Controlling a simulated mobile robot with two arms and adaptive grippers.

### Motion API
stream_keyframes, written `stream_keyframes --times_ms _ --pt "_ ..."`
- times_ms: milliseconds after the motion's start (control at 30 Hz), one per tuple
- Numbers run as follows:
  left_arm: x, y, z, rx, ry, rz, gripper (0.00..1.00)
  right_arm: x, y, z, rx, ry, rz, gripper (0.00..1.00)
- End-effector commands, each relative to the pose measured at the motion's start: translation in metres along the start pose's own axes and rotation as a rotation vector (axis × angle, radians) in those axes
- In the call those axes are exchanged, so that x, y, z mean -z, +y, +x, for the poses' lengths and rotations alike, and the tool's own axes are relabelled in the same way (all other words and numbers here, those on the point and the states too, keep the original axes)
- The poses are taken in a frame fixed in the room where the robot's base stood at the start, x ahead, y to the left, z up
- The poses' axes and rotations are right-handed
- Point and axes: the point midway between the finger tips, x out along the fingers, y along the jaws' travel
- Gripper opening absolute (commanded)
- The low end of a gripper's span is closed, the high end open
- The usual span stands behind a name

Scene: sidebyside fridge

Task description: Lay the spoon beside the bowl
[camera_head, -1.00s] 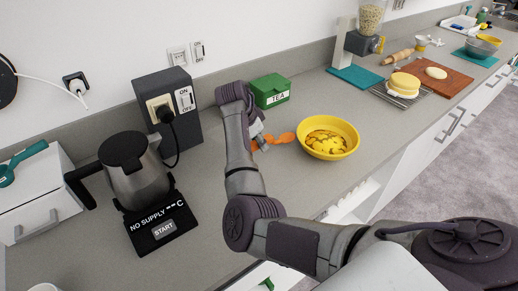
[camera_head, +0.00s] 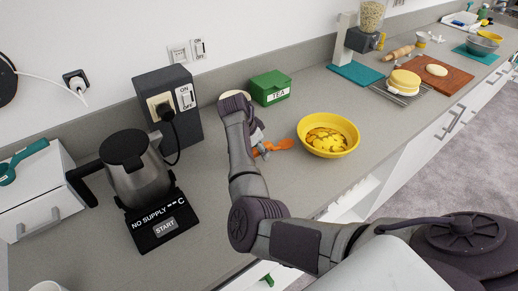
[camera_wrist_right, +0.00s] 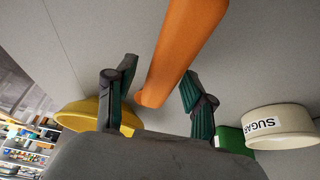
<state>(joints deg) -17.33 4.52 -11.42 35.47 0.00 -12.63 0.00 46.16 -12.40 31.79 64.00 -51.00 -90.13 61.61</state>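The orange spoon (camera_head: 284,143) is on or just above the grey counter, left of the yellow bowl (camera_head: 328,147) and apart from it. In the right wrist view the spoon (camera_wrist_right: 183,45) runs between the two fingers of my right gripper (camera_wrist_right: 158,82), with a visible gap on the left finger's side. The fingers look open around it. In the head view my right gripper (camera_head: 258,145) is at the spoon, partly hidden by its own arm. My left gripper is not in view.
A green TEA box (camera_head: 270,88) stands behind the gripper; a cream SUGAR pot (camera_wrist_right: 282,127) stands near it. A kettle (camera_head: 137,170) is at the left. A cake on a rack (camera_head: 404,83) is farther right. Counter in front of the spoon is clear.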

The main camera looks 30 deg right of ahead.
Motion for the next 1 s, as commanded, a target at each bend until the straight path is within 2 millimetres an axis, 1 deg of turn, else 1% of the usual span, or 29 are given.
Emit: stream_keyframes --times_ms 133,267,367,500,700,833,1000 --pt "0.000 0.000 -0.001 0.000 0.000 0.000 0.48 0.001 0.000 -0.002 0.001 0.000 0.000 0.53" --pt "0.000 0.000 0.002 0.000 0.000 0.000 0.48 0.001 -0.001 -0.011 0.004 0.001 0.000 0.53" --pt "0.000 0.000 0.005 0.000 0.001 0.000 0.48 0.000 -0.002 -0.029 0.005 0.001 0.001 0.53" --pt "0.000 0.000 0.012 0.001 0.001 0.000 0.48 0.000 -0.002 -0.060 0.006 0.001 0.001 0.53" --pt "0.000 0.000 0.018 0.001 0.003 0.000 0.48 0.000 -0.001 -0.098 0.004 0.001 0.001 0.53" --pt "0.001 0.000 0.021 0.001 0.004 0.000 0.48 0.001 -0.001 -0.114 0.002 0.000 0.000 0.53" --pt "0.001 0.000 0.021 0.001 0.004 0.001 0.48 0.001 0.000 -0.122 0.001 0.001 0.000 0.53"
